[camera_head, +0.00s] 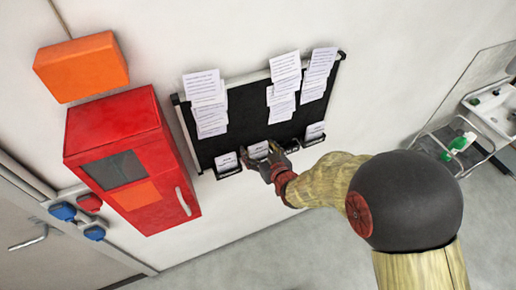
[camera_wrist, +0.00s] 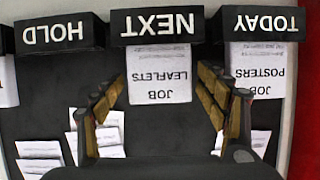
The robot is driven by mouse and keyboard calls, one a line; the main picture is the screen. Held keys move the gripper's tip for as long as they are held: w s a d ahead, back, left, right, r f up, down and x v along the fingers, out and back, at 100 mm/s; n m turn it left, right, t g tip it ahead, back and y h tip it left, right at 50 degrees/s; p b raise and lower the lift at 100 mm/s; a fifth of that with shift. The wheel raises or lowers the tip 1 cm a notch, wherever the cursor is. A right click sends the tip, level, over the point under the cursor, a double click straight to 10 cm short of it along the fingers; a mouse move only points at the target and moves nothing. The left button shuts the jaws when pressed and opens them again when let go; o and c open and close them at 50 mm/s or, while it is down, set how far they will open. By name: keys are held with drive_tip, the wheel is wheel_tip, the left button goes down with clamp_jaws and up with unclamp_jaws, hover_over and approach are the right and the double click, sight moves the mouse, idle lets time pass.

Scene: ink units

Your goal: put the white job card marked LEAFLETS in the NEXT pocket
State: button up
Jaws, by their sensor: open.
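The white job card marked LEAFLETS (camera_wrist: 160,80) is upside down in the wrist view. Its end reaches the black NEXT pocket (camera_wrist: 158,24), whose front hides that end, so the card appears to sit in the pocket. My gripper (camera_wrist: 162,74) is open, with one finger on each side of the card and a visible gap at both sides. In the head view my gripper (camera_head: 268,161) is at the lower edge of the black board (camera_head: 243,122), and the card (camera_head: 258,149) shows just behind it.
The TODAY pocket (camera_wrist: 258,27) holds a POSTERS card (camera_wrist: 258,68). The HOLD pocket (camera_wrist: 52,35) shows no card. Several paper sheets (camera_head: 285,75) hang on the board. A red cabinet (camera_head: 130,160) stands close to its left. A trolley (camera_head: 455,148) is at the right.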

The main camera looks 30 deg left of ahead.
drive_tip(key=v, duration=1.1)
drive_tip(key=shift+s+d, duration=0.25)
drive_tip(key=w+d+r+m+h, duration=0.15)
drive_tip(key=d+r, duration=0.25)
drive_tip(key=d, duration=0.4)
drive_tip(key=w+d+r+m+t+h, duration=0.1)
drive_tip(key=d+r+m+h, duration=0.2)
drive_tip(key=d, duration=0.4)
drive_tip(key=w+d+r+m+h, duration=0.1)
drive_tip(key=d+r+h, duration=0.2)
drive_tip(key=d+r, duration=0.35)
drive_tip(key=s+d+r+m+g+h, duration=0.1)
drive_tip(key=s+d+r+m+g, duration=0.1)
drive_tip(key=s+d, duration=0.5)
drive_tip(key=s+d+r+m+g+h, duration=0.1)
drive_tip(key=s+d+r+m+g, duration=0.1)
drive_tip(key=s+d, duration=0.6)
drive_tip(key=s, duration=0.3)
drive_tip(key=shift+h, duration=0.35)
drive_tip(key=shift+s+d+m+b, duration=0.1)
drive_tip(key=shift+m+b, duration=0.15)
drive_tip(key=shift+b, duration=0.1)
